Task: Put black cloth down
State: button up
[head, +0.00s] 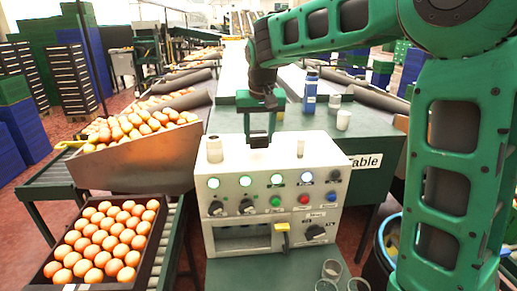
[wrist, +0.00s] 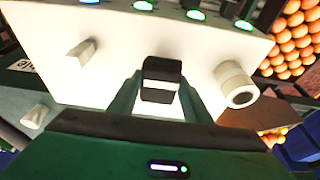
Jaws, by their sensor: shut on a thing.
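My gripper (head: 258,139) hangs fingers down over the top of the white control box (head: 250,163). It is shut on a small dark piece, which I take to be the black cloth (wrist: 162,78). In the wrist view the piece sits between the two green fingers, over the white top of the box. In the head view it shows only as a small dark patch under the fingers. I cannot tell whether it touches the box. The green table (head: 365,150) extends behind the box.
A white cylinder (head: 214,149) and a small white knob (head: 300,146) stand on the box, either side of my gripper. A blue bottle (head: 310,93) and white cups (head: 343,120) stand behind. Clear glasses (head: 331,270) stand in front. An egg crate (head: 50,270) is at left.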

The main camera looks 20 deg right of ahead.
aim_at(261, 157)
jog(key=shift+w+d+f, duration=0.15)
jog(key=shift+d+f, duration=0.15)
jog(key=shift+f, duration=1.85)
jog(key=shift+f, duration=0.25)
jog(key=o, duration=1.2)
jog(key=shift+o, duration=0.2)
